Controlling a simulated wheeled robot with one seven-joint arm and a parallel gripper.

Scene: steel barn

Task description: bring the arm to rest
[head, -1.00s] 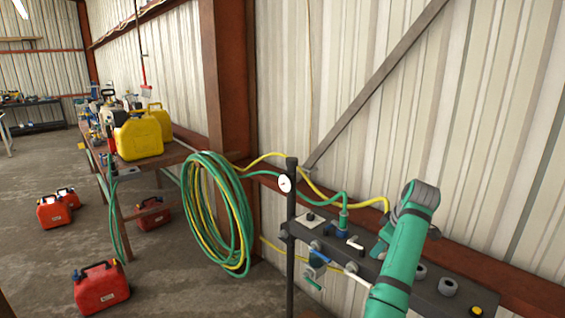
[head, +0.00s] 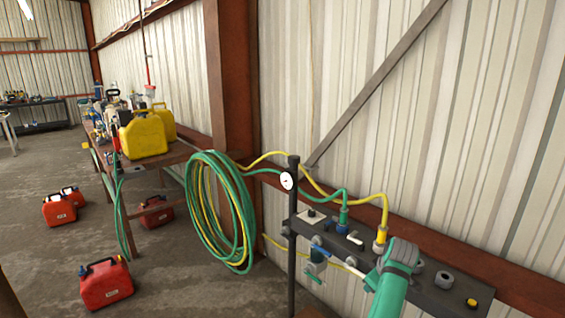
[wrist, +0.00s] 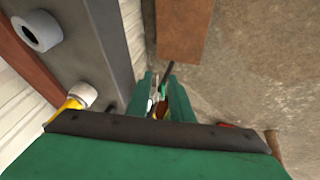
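My teal arm (head: 392,285) reaches up from the bottom right in the head view, in front of a dark manifold bar. In the wrist view my gripper (wrist: 161,90) shows two green fingers with a gap between them. Small white, green and reddish shapes show through the gap, and nothing appears clamped. In the head view the fingertips are mostly hidden behind the arm. The manifold bar (head: 437,295) also runs along the left of the wrist view (wrist: 92,50), beside the gripper and apart from it.
A yellow hose fitting (head: 380,241) and a green hose fitting (head: 343,217) stand on the bar. Coiled hoses (head: 240,215) hang left. Red fuel cans (head: 105,284) stand on the floor. A table (head: 180,153) carries yellow cans (head: 143,136).

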